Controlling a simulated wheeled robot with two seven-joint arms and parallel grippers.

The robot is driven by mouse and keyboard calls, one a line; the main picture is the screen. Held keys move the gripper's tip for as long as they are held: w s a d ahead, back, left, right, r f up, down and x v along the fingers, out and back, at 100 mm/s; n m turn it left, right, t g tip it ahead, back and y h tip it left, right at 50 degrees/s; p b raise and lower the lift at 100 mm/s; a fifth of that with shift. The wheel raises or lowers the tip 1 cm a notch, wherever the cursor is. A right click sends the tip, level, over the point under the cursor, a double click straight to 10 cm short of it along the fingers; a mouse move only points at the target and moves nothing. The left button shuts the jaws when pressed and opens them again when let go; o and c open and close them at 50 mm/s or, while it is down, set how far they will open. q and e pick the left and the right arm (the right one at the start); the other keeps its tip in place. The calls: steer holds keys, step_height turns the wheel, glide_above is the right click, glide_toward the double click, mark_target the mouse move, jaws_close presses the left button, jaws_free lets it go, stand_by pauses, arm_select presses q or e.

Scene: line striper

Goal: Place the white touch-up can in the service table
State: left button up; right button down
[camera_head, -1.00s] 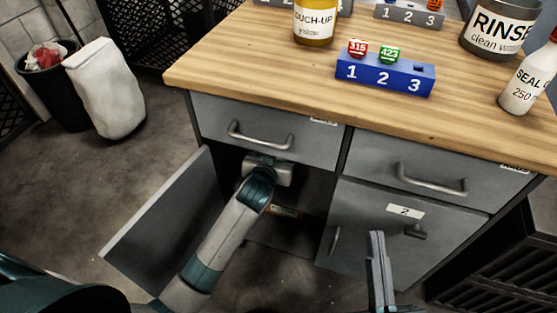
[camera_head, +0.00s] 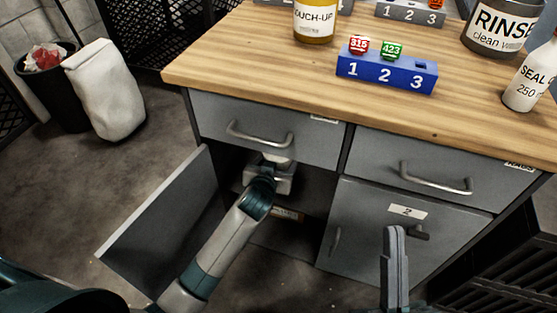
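The service table (camera_head: 250,55) has a wooden top over grey drawers and cupboards. Its lower left door (camera_head: 160,220) stands open. My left arm reaches into that cupboard. The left gripper's body (camera_head: 270,176) shows in the opening under the drawer, but its fingers are hidden. No white touch-up can is visible, and I cannot tell whether the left gripper holds one.
A blue numbered rack (camera_head: 385,78) holds a red and a green piece, with slot 3 empty. A rinse jar (camera_head: 497,28) and a seal bottle (camera_head: 530,80) stand at the right. A dark bin (camera_head: 50,95) and white sack (camera_head: 108,90) are on the floor left.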

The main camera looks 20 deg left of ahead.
arm_select(q)
steer(key=o, duration=1.1)
steer(key=shift+f, duration=0.1)
steer(key=shift+o, duration=0.2)
steer(key=shift+s+r, duration=0.3)
steer(key=shift+s, duration=0.15)
steer(key=p+v, duration=0.1)
steer(key=v, duration=0.2)
steer(key=shift+s+r, duration=0.2)
steer(key=p+v, duration=0.2)
steer(key=v, duration=0.5)
steer(key=shift+s, duration=0.2)
arm_select(e)
steer(key=w+a+f+g+h, duration=0.1)
steer(key=w+f+g, duration=0.2)
steer(key=f+g, duration=0.2)
steer(key=shift+f+g+h, duration=0.3)
steer(key=shift+f+h, duration=0.1)
steer(key=shift+f, duration=1.3)
arm_select(q)
steer(key=shift+r, duration=0.1)
